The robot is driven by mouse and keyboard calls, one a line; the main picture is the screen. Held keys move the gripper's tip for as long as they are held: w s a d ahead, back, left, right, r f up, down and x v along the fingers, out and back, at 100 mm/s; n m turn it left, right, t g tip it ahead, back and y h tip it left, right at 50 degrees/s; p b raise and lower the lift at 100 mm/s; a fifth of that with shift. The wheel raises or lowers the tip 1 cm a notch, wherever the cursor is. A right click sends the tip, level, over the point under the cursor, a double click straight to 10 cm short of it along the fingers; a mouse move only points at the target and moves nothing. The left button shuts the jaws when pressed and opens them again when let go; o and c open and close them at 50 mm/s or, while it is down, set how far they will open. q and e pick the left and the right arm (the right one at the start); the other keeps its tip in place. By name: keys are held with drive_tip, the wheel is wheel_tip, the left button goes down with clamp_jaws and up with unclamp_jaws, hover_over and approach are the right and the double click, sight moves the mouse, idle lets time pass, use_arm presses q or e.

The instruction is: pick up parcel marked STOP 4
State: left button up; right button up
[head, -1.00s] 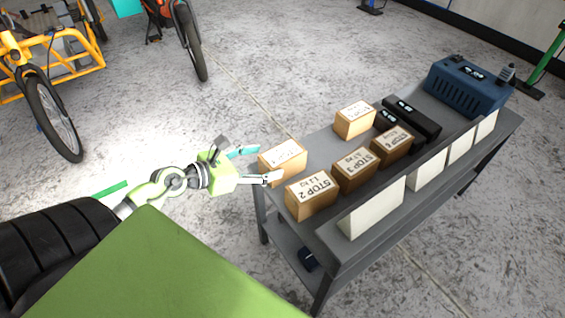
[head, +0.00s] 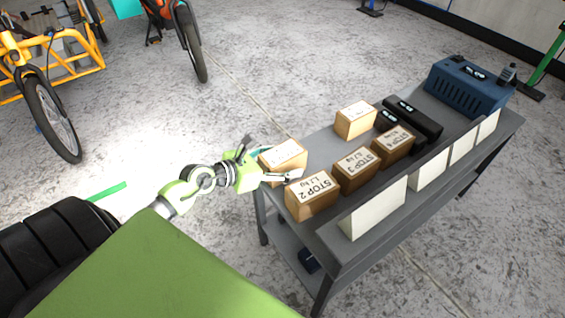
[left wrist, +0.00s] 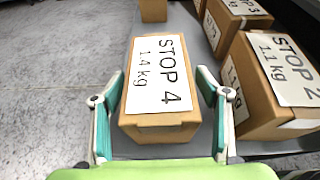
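The parcel marked STOP 4 (left wrist: 160,122) is a brown box with a white label reading 1.4 kg. It sits at the near left corner of the grey bench in the head view (head: 284,158). My left gripper (left wrist: 160,95) is open, with one teal finger on each side of this parcel. In the left wrist view a gap shows beside each finger, so I see no grip. In the head view the left gripper (head: 275,163) reaches the parcel from the left. My right gripper is not in view.
The STOP 2 parcel (head: 312,196) stands close to the right finger. More parcels (head: 355,170), black devices (head: 418,122), blank white cards (head: 372,208) and a blue box (head: 467,88) share the bench (head: 345,255). Bikes (head: 50,115) stand at the back left.

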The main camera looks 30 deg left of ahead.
use_arm(q)
drive_tip(key=c, duration=1.9)
drive_tip(key=shift+w+r, duration=0.15)
drive_tip(key=shift+r, duration=0.15)
clamp_jaws()
drive_tip(key=shift+r, duration=0.1)
